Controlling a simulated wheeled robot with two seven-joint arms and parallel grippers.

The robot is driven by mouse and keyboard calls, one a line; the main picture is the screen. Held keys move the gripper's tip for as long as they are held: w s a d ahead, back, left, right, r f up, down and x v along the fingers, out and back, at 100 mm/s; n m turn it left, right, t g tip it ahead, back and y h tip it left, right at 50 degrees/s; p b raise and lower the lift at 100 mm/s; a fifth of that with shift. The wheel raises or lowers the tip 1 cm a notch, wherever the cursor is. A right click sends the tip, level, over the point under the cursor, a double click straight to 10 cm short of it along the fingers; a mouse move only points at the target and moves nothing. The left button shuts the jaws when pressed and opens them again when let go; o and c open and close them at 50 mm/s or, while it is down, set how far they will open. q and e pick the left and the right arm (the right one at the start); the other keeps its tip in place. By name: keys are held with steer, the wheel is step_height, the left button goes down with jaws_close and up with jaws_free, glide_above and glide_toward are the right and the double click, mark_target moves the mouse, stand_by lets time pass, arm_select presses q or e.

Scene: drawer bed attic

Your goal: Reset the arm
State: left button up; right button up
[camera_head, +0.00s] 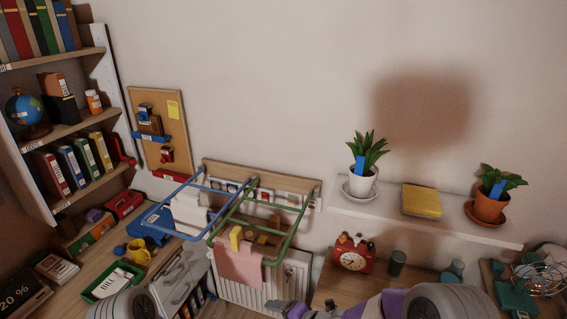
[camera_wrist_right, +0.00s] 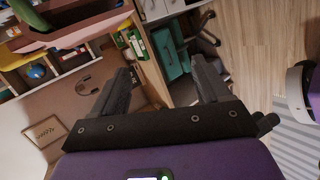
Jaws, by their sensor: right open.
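My right gripper (camera_wrist_right: 163,82) shows in the right wrist view with its two dark fingers spread apart. Nothing is between them. In the head view my right arm, purple and grey, lies along the bottom edge right of centre. Only a grey rounded part of my left arm shows at the bottom left; the left gripper is out of view.
Blue (camera_head: 182,204) and green (camera_head: 262,215) wall racks stand out above the radiator (camera_head: 262,284). A white shelf (camera_head: 425,219) holds two potted plants and a yellow book (camera_head: 421,201). A bookshelf (camera_head: 75,127) is at left. In the wrist view, wooden floor (camera_wrist_right: 255,50) lies at right.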

steer(key=s+d+f+m+g+h+b, duration=0.1)
steer(key=s+d+f+m, duration=0.1)
steer(key=f+m, duration=0.3)
steer(key=s+d+f+m+h, duration=0.1)
steer(key=d+f+m, duration=0.2)
steer(key=f+m, duration=0.25)
steer(key=s+d+f+m+g+h+b, duration=0.1)
steer(key=s+d+f+m+g, duration=0.1)
steer(key=s+f+m, duration=0.5)
steer(key=s+d+f+m+g+h+b, duration=0.1)
steer(key=s+d+f+m+g, duration=0.2)
steer(key=s+f+m, duration=0.4)
steer(key=s+m, duration=0.3)
steer(key=m, duration=0.3)
steer(key=shift+s+d+m+h, duration=0.25)
steer(key=shift+d+m+h, duration=0.05)
steer(key=shift+m+h, duration=0.1)
